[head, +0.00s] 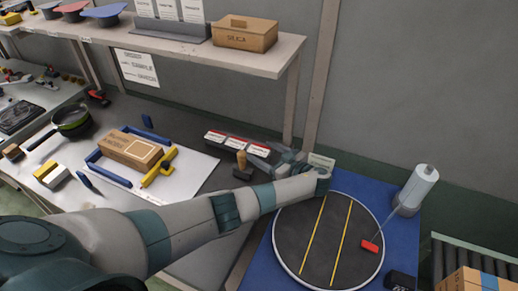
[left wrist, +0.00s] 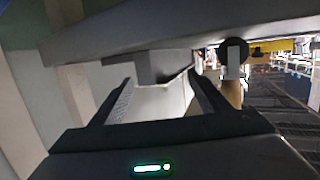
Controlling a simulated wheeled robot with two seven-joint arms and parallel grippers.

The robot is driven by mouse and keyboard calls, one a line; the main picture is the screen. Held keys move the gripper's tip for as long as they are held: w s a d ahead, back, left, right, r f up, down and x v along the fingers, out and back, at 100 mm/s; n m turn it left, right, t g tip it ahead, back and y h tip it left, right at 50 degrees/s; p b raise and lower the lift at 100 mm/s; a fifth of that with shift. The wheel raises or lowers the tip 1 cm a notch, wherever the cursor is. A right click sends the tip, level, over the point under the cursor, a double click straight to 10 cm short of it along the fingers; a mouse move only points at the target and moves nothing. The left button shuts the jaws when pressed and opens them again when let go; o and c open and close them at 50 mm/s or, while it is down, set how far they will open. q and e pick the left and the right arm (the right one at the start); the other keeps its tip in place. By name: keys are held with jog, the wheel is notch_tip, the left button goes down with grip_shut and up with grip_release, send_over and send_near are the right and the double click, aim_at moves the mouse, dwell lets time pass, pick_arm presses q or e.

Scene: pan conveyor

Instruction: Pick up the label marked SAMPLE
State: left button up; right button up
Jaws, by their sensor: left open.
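Three white labels with red edges stand in a row, the left (head: 214,137), the middle (head: 236,143) and the right (head: 259,150), on a dark holder at the back of the workbench. Their print is too small for me to tell which reads SAMPLE. My left gripper (head: 283,158) is just right of the row, partly hidden by its own wrist. In the left wrist view its two fingers (left wrist: 160,100) are apart, with a pale surface and a grey block beyond them. I cannot make out a label between them. My right gripper is out of view.
A wooden-handled stamp (head: 241,161) stands in front of the labels. A shelf (head: 277,62) with a SILICA box (head: 245,33) overhangs behind. A brown carton (head: 130,149) lies in a blue frame at left.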

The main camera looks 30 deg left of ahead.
aim_at(265, 155)
pick_arm(q)
jog(key=shift+c, duration=0.2)
jog(key=c, duration=1.1)
jog(key=shift+f, duration=0.1)
jog(key=shift+c, duration=0.7)
jog(key=shift+r, duration=0.55)
jog(key=r, duration=0.1)
jog(key=r+b, duration=0.1)
jog(key=r, duration=0.1)
jog(key=shift+s+d+r, duration=0.2)
jog(key=shift+s+d, duration=0.1)
jog(key=shift+s, duration=0.05)
jog(key=s+d+r+b, duration=0.2)
jog(key=s+d+r, duration=0.4)
jog(key=d, duration=0.3)
jog(key=shift+r, duration=0.35)
